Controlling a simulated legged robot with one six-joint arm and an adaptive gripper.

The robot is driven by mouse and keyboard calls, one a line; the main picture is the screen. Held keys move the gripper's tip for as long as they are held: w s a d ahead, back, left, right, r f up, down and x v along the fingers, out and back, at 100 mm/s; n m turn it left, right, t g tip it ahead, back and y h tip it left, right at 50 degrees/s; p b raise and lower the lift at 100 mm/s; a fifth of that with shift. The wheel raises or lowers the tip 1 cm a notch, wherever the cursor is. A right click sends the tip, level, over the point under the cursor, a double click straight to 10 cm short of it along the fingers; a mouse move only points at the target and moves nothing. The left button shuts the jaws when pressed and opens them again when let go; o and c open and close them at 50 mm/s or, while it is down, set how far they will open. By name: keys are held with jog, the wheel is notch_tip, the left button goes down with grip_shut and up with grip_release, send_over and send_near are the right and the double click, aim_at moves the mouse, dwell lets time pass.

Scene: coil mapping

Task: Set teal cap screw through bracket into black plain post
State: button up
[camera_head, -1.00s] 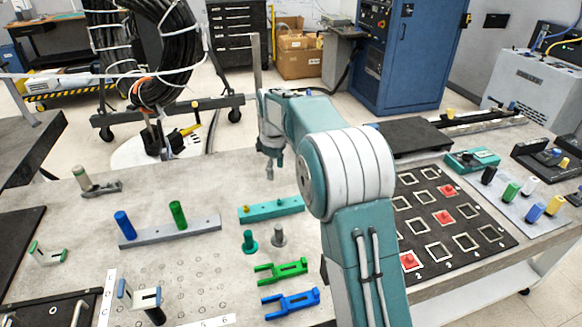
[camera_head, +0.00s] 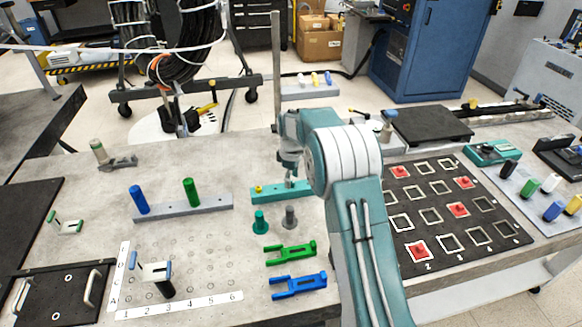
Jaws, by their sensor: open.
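My gripper (camera_head: 290,177) points down at the right part of a teal rail (camera_head: 271,196), very close above it; it is small here, and no held thing shows. A small upright teal piece under the fingertips may be the teal cap screw, but I cannot tell it from the gripper. A yellow piece (camera_head: 259,188) stands at the rail's left end. A black post (camera_head: 164,290) stands on the hole grid at the front left. A pale bracket (camera_head: 153,270) with blue ends sits at its top; whether its hole lines up is unclear.
In front of the rail stand a teal flanged peg (camera_head: 260,223) and a grey one (camera_head: 290,218). Green (camera_head: 290,252) and blue (camera_head: 298,284) forked pieces lie nearer. A grey rail (camera_head: 170,211) holds blue and green posts. My arm hides the table right of the rail.

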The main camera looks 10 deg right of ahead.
jog(key=shift+d+f, duration=0.1)
jog(key=shift+f, duration=0.6)
grip_shut()
jog(key=shift+r, duration=0.1)
jog(key=shift+r, duration=0.3)
jog(key=shift+r, duration=1.35)
